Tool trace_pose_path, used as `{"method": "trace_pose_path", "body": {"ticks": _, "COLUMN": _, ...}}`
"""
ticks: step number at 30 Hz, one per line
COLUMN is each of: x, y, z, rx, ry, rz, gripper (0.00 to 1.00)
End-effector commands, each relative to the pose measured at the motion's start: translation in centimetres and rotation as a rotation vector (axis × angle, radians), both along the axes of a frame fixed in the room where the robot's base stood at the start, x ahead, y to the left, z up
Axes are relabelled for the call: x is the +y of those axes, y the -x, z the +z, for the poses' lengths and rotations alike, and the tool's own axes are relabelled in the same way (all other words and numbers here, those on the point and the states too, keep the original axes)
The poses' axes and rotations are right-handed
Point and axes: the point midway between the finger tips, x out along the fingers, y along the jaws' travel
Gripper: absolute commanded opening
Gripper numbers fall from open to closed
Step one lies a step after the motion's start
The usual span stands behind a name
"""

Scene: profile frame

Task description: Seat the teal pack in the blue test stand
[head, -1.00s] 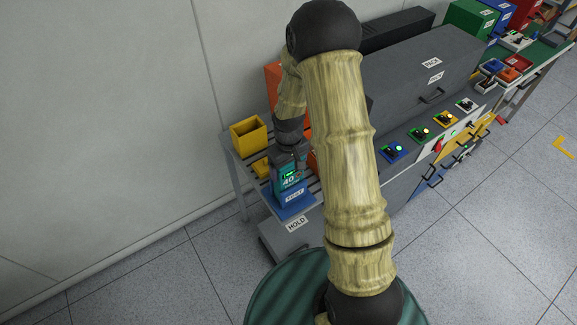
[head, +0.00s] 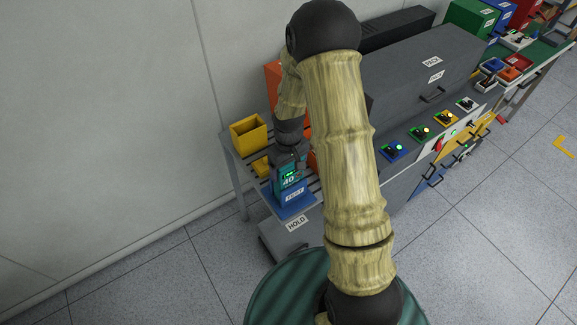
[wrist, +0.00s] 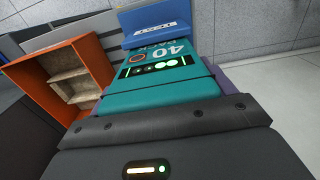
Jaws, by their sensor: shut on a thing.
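The teal pack (head: 288,181), marked 40, is upright in the head view, with green lights on its face. My gripper (head: 288,160) is shut on its upper end. The blue test stand (head: 294,207) is on the slatted bench directly below. The stand's labelled front wall hides the pack's lower end, so I cannot tell how deep it sits. In the wrist view the pack (wrist: 165,92) runs from my gripper (wrist: 170,122) to the stand (wrist: 150,38) at the top, whose TEST wall crosses the pack's far end.
A yellow bin (head: 248,136) stands behind on the bench. An orange open box (wrist: 98,62) is beside the pack in the wrist view. A large grey cabinet (head: 405,75) with coloured switches is on the right. The floor at lower left is clear.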

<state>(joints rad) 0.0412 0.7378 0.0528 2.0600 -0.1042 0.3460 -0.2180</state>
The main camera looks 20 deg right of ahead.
Motion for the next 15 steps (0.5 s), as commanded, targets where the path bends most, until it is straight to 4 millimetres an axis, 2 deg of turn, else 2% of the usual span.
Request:
{"method": "trace_pose_path", "body": {"ticks": 8, "x": -0.01, "y": -0.04, "z": 0.01, "rx": -0.001, "ry": 0.001, "rz": 0.000, "gripper": 0.23}}
{"method": "trace_pose_path", "body": {"ticks": 9, "x": -0.01, "y": -0.04, "z": 0.01, "rx": -0.001, "ry": 0.001, "rz": 0.000, "gripper": 0.86}}
{"method": "trace_pose_path", "body": {"ticks": 11, "x": 0.00, "y": -0.04, "z": 0.01, "rx": -0.001, "ry": 0.000, "rz": 0.000, "gripper": 0.97}}
{"method": "trace_pose_path", "body": {"ticks": 12, "x": 0.00, "y": -0.04, "z": 0.01, "rx": -0.001, "ry": 0.000, "rz": 0.000, "gripper": 1.00}}
{"method": "trace_pose_path", "body": {"ticks": 15, "x": 0.00, "y": -0.03, "z": -0.01, "rx": -0.001, "ry": 0.000, "rz": 0.000, "gripper": 1.00}}
